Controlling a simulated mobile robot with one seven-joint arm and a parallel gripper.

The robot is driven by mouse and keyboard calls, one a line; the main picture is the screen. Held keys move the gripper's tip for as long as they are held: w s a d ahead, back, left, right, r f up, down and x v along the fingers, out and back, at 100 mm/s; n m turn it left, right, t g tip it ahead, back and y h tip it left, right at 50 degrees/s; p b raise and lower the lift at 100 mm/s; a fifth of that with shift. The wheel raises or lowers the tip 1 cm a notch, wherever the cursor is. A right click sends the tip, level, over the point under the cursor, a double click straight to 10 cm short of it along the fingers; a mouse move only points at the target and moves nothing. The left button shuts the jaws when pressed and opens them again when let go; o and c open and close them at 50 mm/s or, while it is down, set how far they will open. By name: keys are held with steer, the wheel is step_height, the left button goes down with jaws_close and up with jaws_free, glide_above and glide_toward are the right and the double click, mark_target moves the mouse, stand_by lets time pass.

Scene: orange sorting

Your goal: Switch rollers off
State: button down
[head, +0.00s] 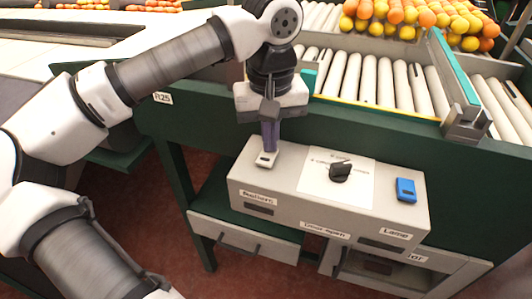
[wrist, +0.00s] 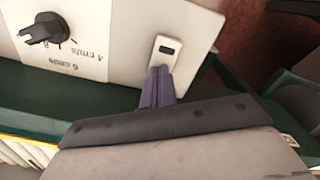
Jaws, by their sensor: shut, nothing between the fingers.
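The control box (head: 300,190) is a light grey panel on the front of the green machine. A whitish rocker switch (head: 265,160) sits at its left end, above a label that seems to read "Rollers". It also shows in the wrist view (wrist: 166,48), with a dark rectangular mark on it. My gripper (head: 269,149) points down with its purple fingers shut and empty. The fingertips are right at the switch's near edge in the wrist view (wrist: 158,72). I cannot tell whether they touch it. The switch's on or off position is unclear.
A black speed knob (head: 340,172) is mid-panel, and a blue switch (head: 406,189) is at the right above the "Lamp" label. White rollers (head: 375,80) lie behind, with oranges and yellow fruit (head: 420,17) at the back. A drawer (head: 245,237) is below.

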steer(key=shift+r+p, duration=2.4)
steer(key=shift+r, duration=1.05)
